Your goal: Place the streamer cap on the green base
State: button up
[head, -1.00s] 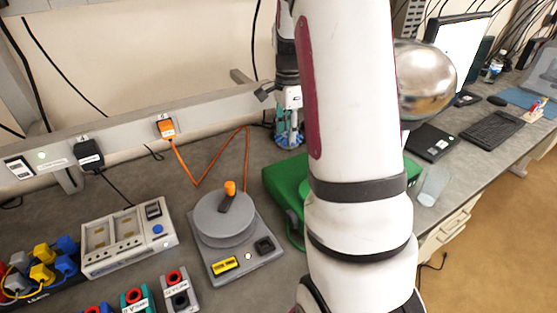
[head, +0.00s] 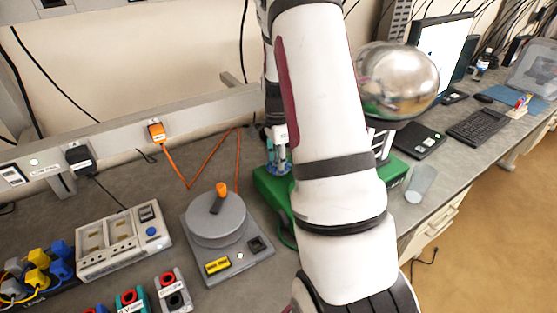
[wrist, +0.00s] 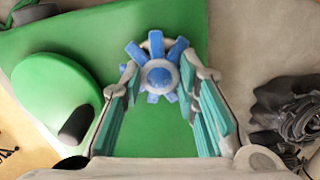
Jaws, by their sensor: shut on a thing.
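My gripper (wrist: 165,110) is shut on the streamer cap, a blue hub with stubby blue arms around it (wrist: 160,76), held between its teal-padded fingers in the wrist view. The green base (wrist: 225,30) spreads flat behind and below the cap there. In the head view the green base (head: 270,185) shows left and right of my arm, which hides its middle. The gripper (head: 279,158) is at the base's back left, with a bit of blue at its tip. Whether the cap touches the base cannot be told.
A shiny metal sphere (head: 398,80) stands behind my arm. A grey turntable device (head: 218,222) with an orange knob is to the left. A rounded green part (wrist: 55,95) is beside the cap.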

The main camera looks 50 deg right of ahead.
jog(key=shift+f, duration=0.15)
jog(key=o, duration=1.1)
jog(key=shift+o, duration=0.2)
notch_tip(320, 180, up, 12)
jog(key=b, duration=0.2)
jog(key=a+r+n+t, duration=0.1)
jog(key=a+r+n, duration=0.45)
jog(key=a, duration=0.25)
jog(key=s+a+r+n+t, duration=0.2)
jog(key=s+a+r+n, duration=0.1)
jog(key=s+a+n, duration=0.4)
jog(key=s+a+r+n+t, duration=0.2)
jog(key=s+a+n, duration=0.6)
jog(key=a, duration=0.5)
jog(key=shift+s+a+r+n+t, duration=0.15)
jog(key=shift+a+r+n+t, duration=0.25)
jog(key=shift+r+n, duration=0.55)
